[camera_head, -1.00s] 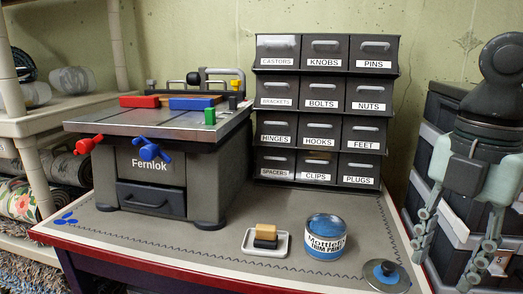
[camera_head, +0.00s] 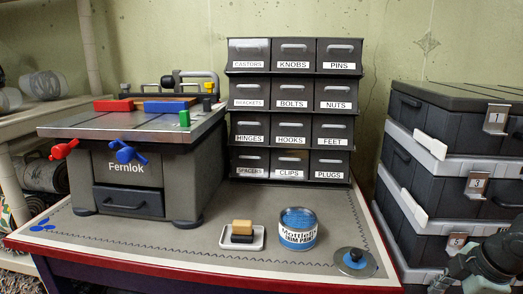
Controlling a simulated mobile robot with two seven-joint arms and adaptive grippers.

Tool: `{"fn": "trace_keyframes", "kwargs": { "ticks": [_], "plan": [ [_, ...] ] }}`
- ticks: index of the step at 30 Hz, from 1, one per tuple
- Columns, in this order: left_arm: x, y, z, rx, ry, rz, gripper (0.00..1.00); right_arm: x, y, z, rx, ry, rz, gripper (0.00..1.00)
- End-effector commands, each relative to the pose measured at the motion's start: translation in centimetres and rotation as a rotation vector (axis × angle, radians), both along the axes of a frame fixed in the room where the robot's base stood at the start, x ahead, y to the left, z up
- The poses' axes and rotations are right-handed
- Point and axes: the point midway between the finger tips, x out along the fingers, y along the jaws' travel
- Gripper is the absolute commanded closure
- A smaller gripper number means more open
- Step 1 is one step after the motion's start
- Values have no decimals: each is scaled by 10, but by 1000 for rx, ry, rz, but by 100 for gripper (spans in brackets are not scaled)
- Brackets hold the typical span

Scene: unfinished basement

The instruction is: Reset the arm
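My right gripper (camera_head: 452,280) is at the bottom right corner, in front of the lowest stacked case. Only a part of it and the wrist shows. Its fingertips are cut off by the frame edge, so I cannot tell whether it is open or shut. It is to the right of the workbench (camera_head: 120,249) and apart from what stands on it. My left arm and gripper are out of view.
A grey Fernlok machine (camera_head: 133,170) and a labelled drawer cabinet (camera_head: 291,105) stand on the bench. A white dish (camera_head: 242,239) with two blocks, an open paint tin (camera_head: 298,232) and its lid (camera_head: 354,262) are near the front. Stacked cases (camera_head: 447,155) stand at right.

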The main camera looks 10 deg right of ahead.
Motion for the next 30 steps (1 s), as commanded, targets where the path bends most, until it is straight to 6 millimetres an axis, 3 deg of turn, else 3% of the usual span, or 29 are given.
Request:
{"fn": "trace_keyframes", "kwargs": {
  "ticks": [1, 4, 7, 13, 16, 21, 30],
  "plan": [
    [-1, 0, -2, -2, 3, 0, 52, -8, 0, -30, 36, 1, -89, 59],
    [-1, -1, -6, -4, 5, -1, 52, -25, 1, -85, 68, -1, -266, 59],
    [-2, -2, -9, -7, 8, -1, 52, -46, 13, -137, 95, 1, -435, 59],
    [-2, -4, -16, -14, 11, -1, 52, -91, 69, -217, 137, 15, -745, 59],
    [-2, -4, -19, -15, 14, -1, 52, -108, 100, -240, 148, 19, -861, 59],
    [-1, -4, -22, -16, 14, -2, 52, -122, 132, -255, 156, 16, -973, 59],
    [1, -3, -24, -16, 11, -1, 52, -125, 139, -258, 152, 13, -999, 59]
  ]
}}
